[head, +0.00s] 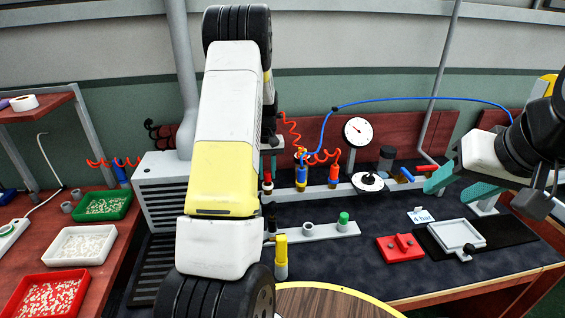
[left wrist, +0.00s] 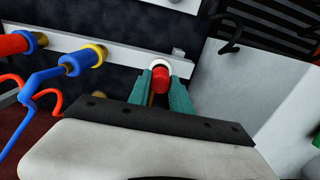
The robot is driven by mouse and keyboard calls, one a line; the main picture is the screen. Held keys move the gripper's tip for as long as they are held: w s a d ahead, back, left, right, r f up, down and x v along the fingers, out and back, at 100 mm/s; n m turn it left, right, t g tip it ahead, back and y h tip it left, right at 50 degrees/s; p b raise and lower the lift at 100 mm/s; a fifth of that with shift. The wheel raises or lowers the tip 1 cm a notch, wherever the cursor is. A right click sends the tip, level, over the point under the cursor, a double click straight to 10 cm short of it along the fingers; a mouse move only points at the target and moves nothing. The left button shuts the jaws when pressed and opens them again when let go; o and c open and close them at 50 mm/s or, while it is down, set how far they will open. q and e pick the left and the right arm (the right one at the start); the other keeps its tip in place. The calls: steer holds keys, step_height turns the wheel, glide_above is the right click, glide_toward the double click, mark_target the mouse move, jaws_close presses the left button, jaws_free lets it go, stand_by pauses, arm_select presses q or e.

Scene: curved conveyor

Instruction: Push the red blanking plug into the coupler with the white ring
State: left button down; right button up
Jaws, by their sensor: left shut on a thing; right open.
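The red blanking plug (left wrist: 161,82) is between the teal fingers of my left gripper (left wrist: 161,88) in the left wrist view. The coupler's white ring (left wrist: 160,62) shows directly beyond the plug, in line with it. The plug's far end is hidden, so I cannot tell how deep it sits in the coupler. In the head view my left arm covers most of this spot; a red piece with white (head: 268,183) shows at its right edge. My right gripper (head: 452,198) is open and empty at the right, above the bench.
A coupler with a yellow ring and blue connector (head: 301,177) and a red connector (head: 334,178) stand along the rail. A holder strip (head: 325,233) carries a green plug (head: 343,220). A red block (head: 400,248) and grey tray (head: 456,238) lie at right. A blue hose (head: 420,99) arcs overhead.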

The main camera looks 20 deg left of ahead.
mark_target(267, 172)
arm_select(q)
steer(key=shift+f, duration=0.65)
steer(key=c, duration=1.1)
jaws_free()
step_height(267, 172, up, 8)
steer(key=shift+f, duration=0.25)
steer(key=shift+r, duration=0.1)
